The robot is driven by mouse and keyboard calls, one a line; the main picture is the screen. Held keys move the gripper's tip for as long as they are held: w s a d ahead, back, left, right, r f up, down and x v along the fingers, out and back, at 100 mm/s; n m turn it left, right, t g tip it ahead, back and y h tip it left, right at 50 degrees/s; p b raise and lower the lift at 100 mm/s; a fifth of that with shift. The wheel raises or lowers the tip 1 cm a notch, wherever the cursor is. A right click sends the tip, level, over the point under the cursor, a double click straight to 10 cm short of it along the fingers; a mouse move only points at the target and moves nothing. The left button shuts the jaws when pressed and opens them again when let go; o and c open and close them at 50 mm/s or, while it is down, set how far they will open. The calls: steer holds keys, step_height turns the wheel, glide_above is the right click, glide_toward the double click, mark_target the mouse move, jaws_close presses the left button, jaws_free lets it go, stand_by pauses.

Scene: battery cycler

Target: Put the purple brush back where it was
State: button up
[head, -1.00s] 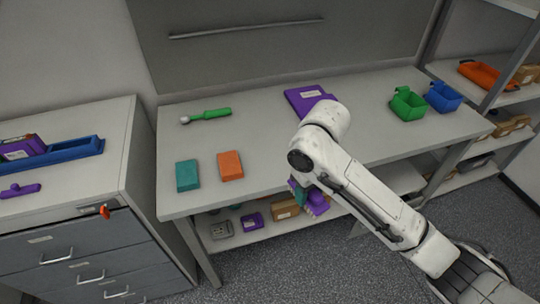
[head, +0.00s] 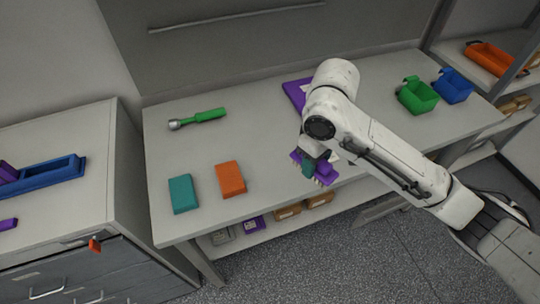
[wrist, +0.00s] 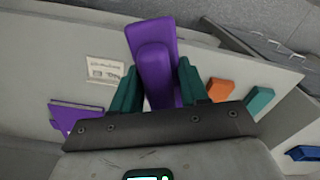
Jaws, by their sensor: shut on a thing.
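The purple brush (head: 325,172) is in my gripper (head: 312,168), above the front part of the workbench top (head: 265,135). Its pale bristles show at the lower side in the head view. In the wrist view the brush (wrist: 152,45) stands out between the two dark green fingers of my gripper (wrist: 160,88), which are shut on it. A white label (wrist: 105,70) lies on the bench beside it in the wrist view. My arm hides part of the bench behind the gripper.
A flat purple thing (head: 296,92) lies behind my arm, partly hidden. A teal block (head: 183,194), an orange block (head: 230,179) and a green-handled tool (head: 205,116) lie to the left. Green (head: 417,96) and blue (head: 453,85) bins stand at the right.

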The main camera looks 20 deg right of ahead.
steer(key=w+a+f+b, duration=0.1)
steer(key=w+f+b, duration=0.1)
steer(key=w, duration=0.1)
steer(key=w+a+f+b, duration=0.1)
steer(key=w+f+b, duration=0.2)
steer(key=w, duration=0.1)
steer(key=w+a+f+b, duration=0.2)
steer(key=w+f, duration=0.1)
steer(key=w, duration=0.1)
steer(key=shift+w+f, duration=0.1)
steer(key=shift+w, duration=0.1)
steer(key=shift+w+a+f, duration=0.15)
steer(key=shift+w+f, duration=0.2)
steer(key=shift+w, duration=0.2)
steer(key=shift+w+a+f, duration=0.1)
steer(key=shift+w+f, duration=0.2)
steer(key=shift+f, duration=0.1)
steer(key=shift+f+p, duration=0.4)
steer(key=shift+f, duration=1.2)
steer(key=shift+f, duration=0.1)
steer(key=o, duration=1.1)
